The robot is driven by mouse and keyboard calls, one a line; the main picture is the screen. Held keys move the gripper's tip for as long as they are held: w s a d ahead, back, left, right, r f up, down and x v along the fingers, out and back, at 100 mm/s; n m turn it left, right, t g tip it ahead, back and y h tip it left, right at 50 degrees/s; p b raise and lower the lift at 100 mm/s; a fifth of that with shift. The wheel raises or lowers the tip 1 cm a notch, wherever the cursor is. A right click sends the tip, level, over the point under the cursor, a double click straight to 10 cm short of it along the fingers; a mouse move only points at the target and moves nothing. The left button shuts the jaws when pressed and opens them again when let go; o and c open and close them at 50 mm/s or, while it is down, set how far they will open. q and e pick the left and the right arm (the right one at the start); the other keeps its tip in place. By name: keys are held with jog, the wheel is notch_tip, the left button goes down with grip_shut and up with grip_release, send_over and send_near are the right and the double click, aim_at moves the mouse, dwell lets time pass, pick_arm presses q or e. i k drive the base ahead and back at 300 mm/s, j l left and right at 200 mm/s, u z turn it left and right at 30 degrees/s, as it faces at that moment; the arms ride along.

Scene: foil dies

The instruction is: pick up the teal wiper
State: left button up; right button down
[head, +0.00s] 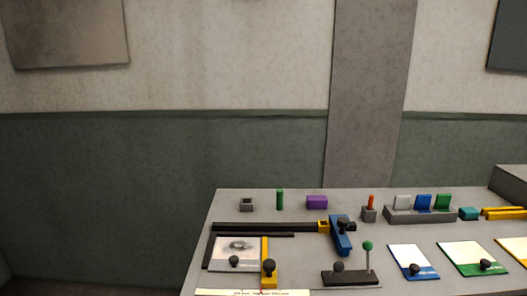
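A small teal block (468,214), the only teal thing I see and apparently the wiper, sits on the grey table near its right side. It lies between the rack with upright plates and some yellow bars. It looks upright and free, with nothing on top of it. Neither of my grippers is in view.
The grey table (300,263) carries a slotted rack (418,217) with white, blue and green plates, yellow bars (505,211), a small block with an orange peg (369,212), a purple block (317,202), a green cylinder (280,199) and a blue clamp-like part (341,238). Several knobbed cards lie in front.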

aim_at(470, 213)
jog(key=z, duration=1.35)
jog(key=u, duration=1.05)
jog(key=i+l+u, duration=0.25)
jog(key=l, duration=0.7)
jog(key=l+u, duration=0.3)
jog(key=l, duration=0.7)
